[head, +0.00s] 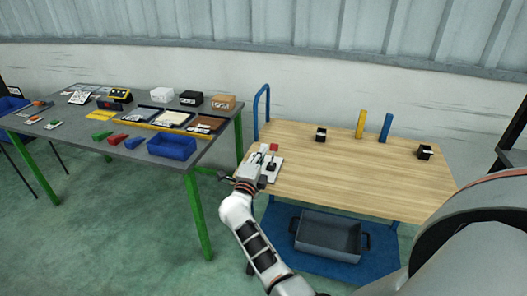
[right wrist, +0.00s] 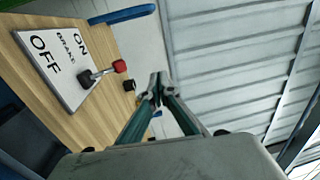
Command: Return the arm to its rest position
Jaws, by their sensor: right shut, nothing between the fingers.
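My right gripper (right wrist: 155,92) is shut and empty in the right wrist view, its teal fingers together at the tips. In the head view my right gripper (head: 258,158) is at the wooden table's near left corner, beside the brake panel. The white brake panel (head: 276,163) lies on the table. In the right wrist view the panel (right wrist: 55,60) reads ON, BRAKE and OFF. Its lever (right wrist: 103,73) has a red knob and a black part, and stands apart from my fingers. I cannot tell which setting it points to. My left gripper is not in view.
The wooden table (head: 350,165) carries two black blocks (head: 321,134), (head: 424,152) and yellow and blue posts (head: 361,122), (head: 386,127). A blue rail (head: 267,92) rises at its left corner. A grey bin (head: 328,236) sits below. A grey parts table (head: 70,128) stands left.

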